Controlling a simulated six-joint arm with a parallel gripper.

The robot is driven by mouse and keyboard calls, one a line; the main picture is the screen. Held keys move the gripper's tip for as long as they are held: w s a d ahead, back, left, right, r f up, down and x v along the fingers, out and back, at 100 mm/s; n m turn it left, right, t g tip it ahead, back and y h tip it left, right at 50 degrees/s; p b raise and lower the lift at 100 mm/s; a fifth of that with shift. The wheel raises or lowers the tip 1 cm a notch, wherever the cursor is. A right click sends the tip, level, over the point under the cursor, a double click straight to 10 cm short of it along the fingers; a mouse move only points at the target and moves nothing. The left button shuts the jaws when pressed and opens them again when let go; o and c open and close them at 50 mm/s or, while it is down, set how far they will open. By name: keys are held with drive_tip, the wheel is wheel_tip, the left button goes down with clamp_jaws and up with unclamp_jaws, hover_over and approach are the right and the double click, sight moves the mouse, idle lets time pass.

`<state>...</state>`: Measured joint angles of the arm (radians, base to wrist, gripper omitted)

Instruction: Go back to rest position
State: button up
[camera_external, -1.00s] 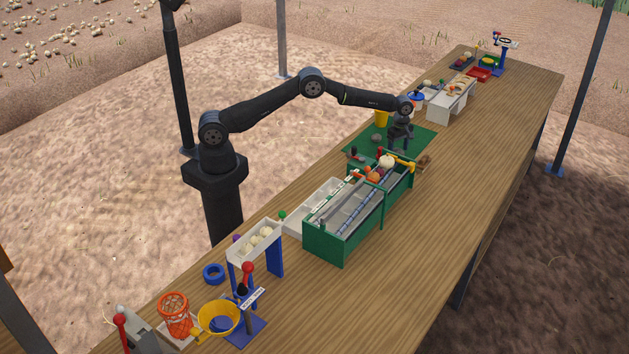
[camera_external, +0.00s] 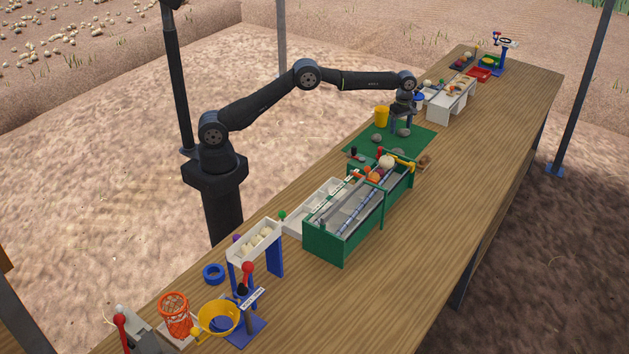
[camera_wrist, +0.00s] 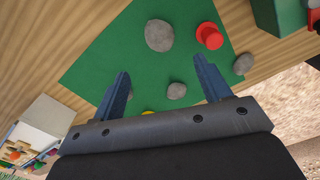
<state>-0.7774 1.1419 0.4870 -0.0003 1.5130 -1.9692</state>
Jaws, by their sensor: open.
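My gripper (camera_external: 401,122) is open and points down above the green mat (camera_external: 418,144) on the far half of the table. In the wrist view my gripper (camera_wrist: 163,85) has its two blue-grey fingers spread wide with nothing between them but mat and stones. A large grey stone (camera_wrist: 159,35) and a smaller grey stone (camera_wrist: 176,91) lie on the mat, and another stone (camera_wrist: 243,63) lies at its edge. A red round piece (camera_wrist: 209,36) is also on the mat. A small yellow thing at the palm's edge is mostly hidden.
The green elevator frame (camera_external: 322,247) with onions stands in front of the mat. A yellow cup (camera_external: 382,117) stands left of my gripper. A white stand (camera_external: 441,112) lies behind it. The right side of the wooden table (camera_external: 470,200) is clear.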

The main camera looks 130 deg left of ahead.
sight(398, 149)
drive_tip(key=shift+f, duration=3.9)
drive_tip(key=shift+f, duration=0.1)
drive_tip(key=shift+f, duration=2.15)
wheel_tip(398, 149, up, 16)
drive_tip(key=s+d+r+m, duration=0.1)
drive_tip(key=d+m, duration=0.2)
drive_tip(key=d, duration=0.5)
drive_tip(key=s+d+r+m, duration=0.15)
drive_tip(key=d+m, duration=0.25)
drive_tip(key=d, duration=0.4)
drive_tip(key=s+d+m, duration=0.3)
drive_tip(key=s+d, duration=0.1)
drive_tip(key=d, duration=0.4)
drive_tip(key=s+d+f+m, duration=0.1)
drive_tip(key=s+d+m, duration=0.2)
drive_tip(key=d, duration=0.6)
drive_tip(key=s, duration=0.2)
drive_tip(key=shift+s+d+f, duration=0.15)
drive_tip(key=shift+s+d, duration=0.05)
drive_tip(key=shift+s, duration=0.1)
